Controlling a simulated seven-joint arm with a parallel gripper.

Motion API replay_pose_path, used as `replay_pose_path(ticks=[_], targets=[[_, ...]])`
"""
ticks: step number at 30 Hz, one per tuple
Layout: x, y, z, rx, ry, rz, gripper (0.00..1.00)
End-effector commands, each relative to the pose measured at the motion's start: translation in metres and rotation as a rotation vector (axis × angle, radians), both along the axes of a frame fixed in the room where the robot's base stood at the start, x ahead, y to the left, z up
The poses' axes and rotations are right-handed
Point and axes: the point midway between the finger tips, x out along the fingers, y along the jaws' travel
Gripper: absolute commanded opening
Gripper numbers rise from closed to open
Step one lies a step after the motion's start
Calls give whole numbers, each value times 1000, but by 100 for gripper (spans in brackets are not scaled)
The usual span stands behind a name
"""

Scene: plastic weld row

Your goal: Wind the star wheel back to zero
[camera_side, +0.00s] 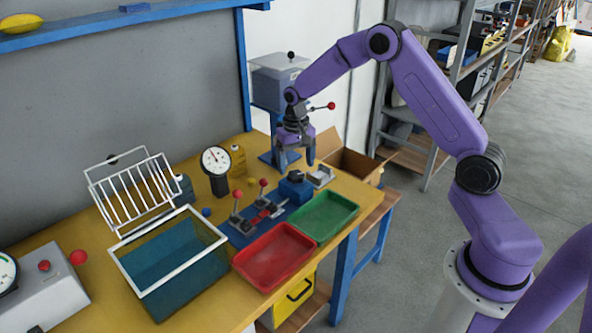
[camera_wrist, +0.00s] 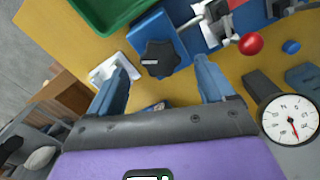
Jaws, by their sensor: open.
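The star wheel (camera_wrist: 158,57) is a black lobed knob on a blue block (camera_wrist: 170,30) in the wrist view. A short white mark on it points to the picture's left; no zero mark can be read. In the side view the wheel (camera_side: 296,175) is a small dark shape on top of the blue block (camera_side: 293,190). My gripper (camera_side: 297,160) is open and empty, pointing down above the block. In the wrist view my gripper (camera_wrist: 162,72) has its two blue fingers well apart, one each side of the wheel's line, apparently without touching it.
Red-knobbed toggle clamps (camera_side: 250,210) stand beside the block. A green tray (camera_side: 325,215) and red tray (camera_side: 273,257) lie at the bench front. A dial gauge (camera_side: 215,165) stands behind. A white-grey part (camera_side: 321,176) lies right of the block. A lever press (camera_side: 280,85) stands behind.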

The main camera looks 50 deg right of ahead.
Motion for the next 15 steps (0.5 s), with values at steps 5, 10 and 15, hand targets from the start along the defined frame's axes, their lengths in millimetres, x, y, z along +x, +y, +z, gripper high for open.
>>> replay_pose_path(ticks=[5, 10, 15], targets=[[0, 0, -22, 0, 1, 0, 82], [0, 0, -29, 0, -1, 1, 82], [0, 0, -30, 1, -1, 1, 82]])
